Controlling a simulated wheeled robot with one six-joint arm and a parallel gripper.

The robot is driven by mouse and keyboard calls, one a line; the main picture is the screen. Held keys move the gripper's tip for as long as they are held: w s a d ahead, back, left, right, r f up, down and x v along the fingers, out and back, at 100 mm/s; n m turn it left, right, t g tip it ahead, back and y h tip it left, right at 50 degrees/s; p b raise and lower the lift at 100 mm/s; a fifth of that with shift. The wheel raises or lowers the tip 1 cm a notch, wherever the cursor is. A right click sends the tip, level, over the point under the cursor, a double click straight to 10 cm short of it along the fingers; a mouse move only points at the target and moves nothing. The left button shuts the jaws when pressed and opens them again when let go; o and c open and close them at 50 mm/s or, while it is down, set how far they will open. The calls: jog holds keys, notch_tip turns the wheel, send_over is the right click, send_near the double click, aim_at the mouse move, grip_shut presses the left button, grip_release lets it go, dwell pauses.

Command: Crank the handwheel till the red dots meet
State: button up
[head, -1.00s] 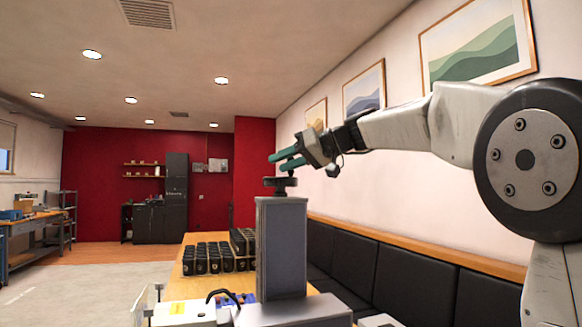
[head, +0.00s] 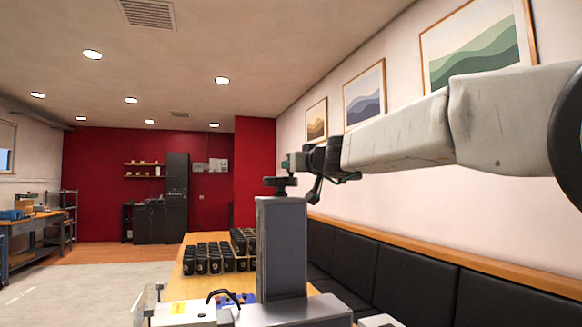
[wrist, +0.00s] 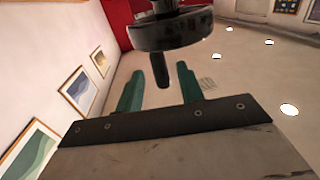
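The dark round handwheel (head: 280,183) sits on top of the grey column (head: 282,245) of the laser marker. In the wrist view the handwheel (wrist: 170,30) fills the upper middle, with its dark handle peg (wrist: 161,70) sticking out from it. My gripper (wrist: 160,68) is open, its two green fingers one on each side of the peg, with a gap showing on both sides. In the head view my gripper (head: 292,162) is at the handwheel, its fingers mostly hidden by the wrist. No red dots show in either view.
A black padded bench (head: 390,270) and framed pictures (head: 365,95) line the right wall. Free floor (head: 90,290) lies to the left.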

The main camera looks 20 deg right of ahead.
jog(key=shift+w+a, duration=0.15)
jog(key=shift+w, duration=0.6)
jog(key=shift+w+a, duration=0.1)
jog(key=shift+w, duration=0.65)
grip_shut()
jog(key=shift+d+n+y, duration=0.1)
jog(key=shift+n+y, duration=0.2)
jog(key=shift+y, duration=0.1)
